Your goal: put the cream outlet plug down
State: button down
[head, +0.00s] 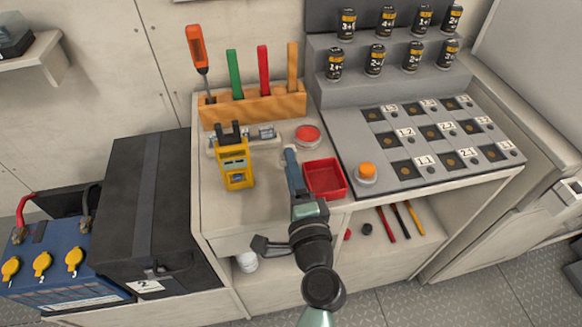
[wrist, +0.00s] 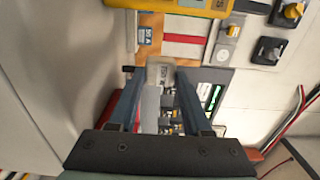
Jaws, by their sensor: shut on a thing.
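My gripper (head: 288,152) reaches over the white bench top, left of the red tray. In the wrist view, my gripper (wrist: 160,78) is shut on the cream outlet plug (wrist: 160,72), a small pale block between its two blue-grey fingers. In the head view only a small pale edge of the plug (head: 283,160) shows beside the fingers; the rest is hidden. I cannot tell whether the plug touches the bench.
The red tray (head: 325,193) stands close right of my fingers. A yellow meter (head: 235,165) is to the left, a red round piece (head: 308,135) behind. A wooden rack (head: 255,108) holds tools at the back. The grey panel (head: 400,110) fills the right; bare bench lies front left.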

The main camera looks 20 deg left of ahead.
jog(key=shift+f+b, duration=0.35)
jog(key=shift+f, duration=0.05)
jog(key=shift+c, duration=1.7)
grip_release()
jog(key=shift+r, duration=0.1)
